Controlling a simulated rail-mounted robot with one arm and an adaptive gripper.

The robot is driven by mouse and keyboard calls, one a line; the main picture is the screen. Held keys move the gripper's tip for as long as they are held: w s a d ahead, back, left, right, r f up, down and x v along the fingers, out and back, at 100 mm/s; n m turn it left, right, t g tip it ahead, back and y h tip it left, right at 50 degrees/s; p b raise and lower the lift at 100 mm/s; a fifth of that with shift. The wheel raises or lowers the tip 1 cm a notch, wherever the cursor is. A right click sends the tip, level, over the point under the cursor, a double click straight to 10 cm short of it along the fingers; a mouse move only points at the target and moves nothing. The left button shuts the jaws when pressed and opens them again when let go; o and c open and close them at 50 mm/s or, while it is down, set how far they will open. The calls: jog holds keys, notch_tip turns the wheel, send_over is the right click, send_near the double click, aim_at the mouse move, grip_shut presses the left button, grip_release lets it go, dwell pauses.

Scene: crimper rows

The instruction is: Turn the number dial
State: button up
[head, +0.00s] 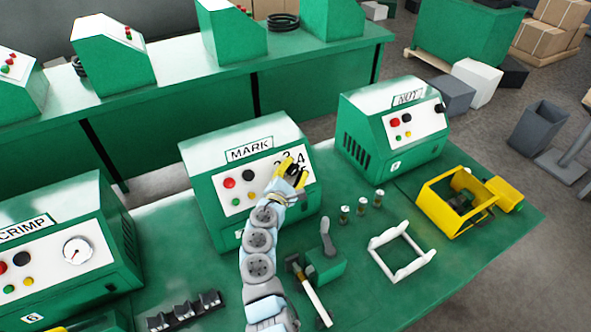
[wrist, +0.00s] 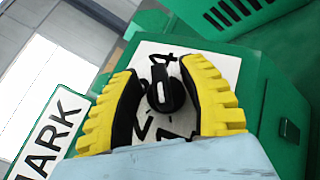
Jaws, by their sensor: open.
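The number dial is a black knob (wrist: 166,92) on the white front panel of the green MARK machine (head: 202,164). Numerals, including a 4 and a 2, are printed around it. My gripper (head: 290,170) is at the right side of this panel in the head view and covers most of the dial there. In the wrist view my gripper (wrist: 167,88) has its yellow-and-black fingers spread to the left and right of the knob. A gap shows between the knob and the right finger; the left finger is very close to it, and I cannot tell whether they touch.
The MARK panel has a red button (head: 229,183) and smaller buttons. The CRIMP machine (head: 128,240) stands left, the NUT machine (head: 352,125) right. A white frame (head: 376,262), a yellow device (head: 432,207) and a green block with a lever (head: 328,268) lie on the bench.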

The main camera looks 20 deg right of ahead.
jog(key=shift+w+d, duration=0.15)
jog(key=shift+d, duration=0.05)
grip_shut()
jog(key=shift+f, duration=0.15)
jog(key=shift+a, duration=0.1)
jog(key=shift+g+p, duration=0.3)
